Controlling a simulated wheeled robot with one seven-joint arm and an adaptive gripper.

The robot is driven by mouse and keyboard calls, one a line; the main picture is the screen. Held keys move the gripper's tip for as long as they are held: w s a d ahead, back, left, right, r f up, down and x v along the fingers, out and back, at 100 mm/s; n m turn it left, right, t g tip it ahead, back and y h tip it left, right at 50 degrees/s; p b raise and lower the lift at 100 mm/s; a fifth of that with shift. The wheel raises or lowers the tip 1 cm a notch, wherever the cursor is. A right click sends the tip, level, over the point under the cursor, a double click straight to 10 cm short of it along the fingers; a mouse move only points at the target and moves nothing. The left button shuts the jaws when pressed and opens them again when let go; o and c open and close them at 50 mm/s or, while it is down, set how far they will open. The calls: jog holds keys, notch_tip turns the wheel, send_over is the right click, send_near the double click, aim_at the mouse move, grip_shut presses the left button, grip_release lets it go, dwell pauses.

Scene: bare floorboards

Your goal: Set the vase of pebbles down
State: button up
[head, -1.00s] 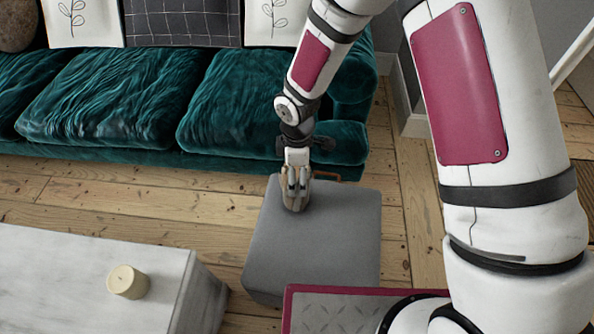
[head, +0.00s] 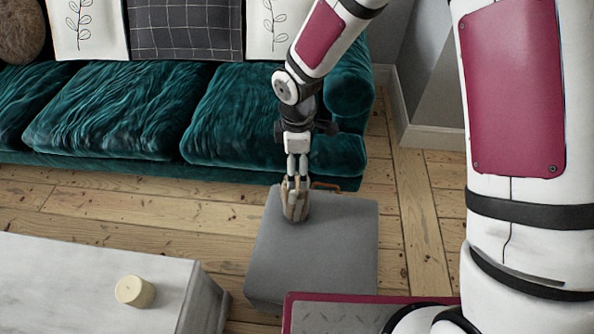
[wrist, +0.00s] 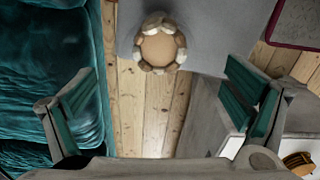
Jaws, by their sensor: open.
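The vase of pebbles (head: 296,207) stands upright on the grey ottoman (head: 325,245), close to its far left edge. In the wrist view the vase (wrist: 158,48) is seen from above, a round tan top ringed by brown and pale pebbles. My gripper (head: 297,181) is just above the vase, pointing down. In the wrist view my gripper (wrist: 160,80) has its two fingers wide apart, with nothing between them touching the vase. The fingertips partly overlap the vase's top in the head view.
A green velvet sofa (head: 110,110) stands behind the ottoman. A pale low table (head: 70,290) with a cream candle (head: 134,291) is at the left front. A brown curved handle-like piece (head: 326,186) shows at the ottoman's far edge. Most of the ottoman top is clear.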

jog(key=shift+r, duration=1.15)
jog(key=s+d+r+m+h, duration=0.1)
jog(key=s+d+r+m, duration=0.3)
jog(key=d+r, duration=0.5)
jog(key=s+d+r+m+h, duration=0.1)
jog(key=s+d+r+m, duration=0.5)
jog(key=r, duration=0.5)
jog(key=s+d+r+m, duration=0.2)
jog(key=s+m, duration=0.1)
jog(key=s, duration=0.3)
jog(key=s+d+r+m+y, duration=0.1)
jog(key=s+d+r+m, duration=0.1)
jog(key=s, duration=0.5)
jog(key=s+d+r+m+y, duration=0.1)
jog(key=s+d+r+m, duration=0.1)
jog(key=s, duration=0.4)
jog(key=shift+s+d+m+t, duration=0.15)
jog(key=shift+d+m+t, duration=0.25)
jog(key=shift+m, duration=0.6)
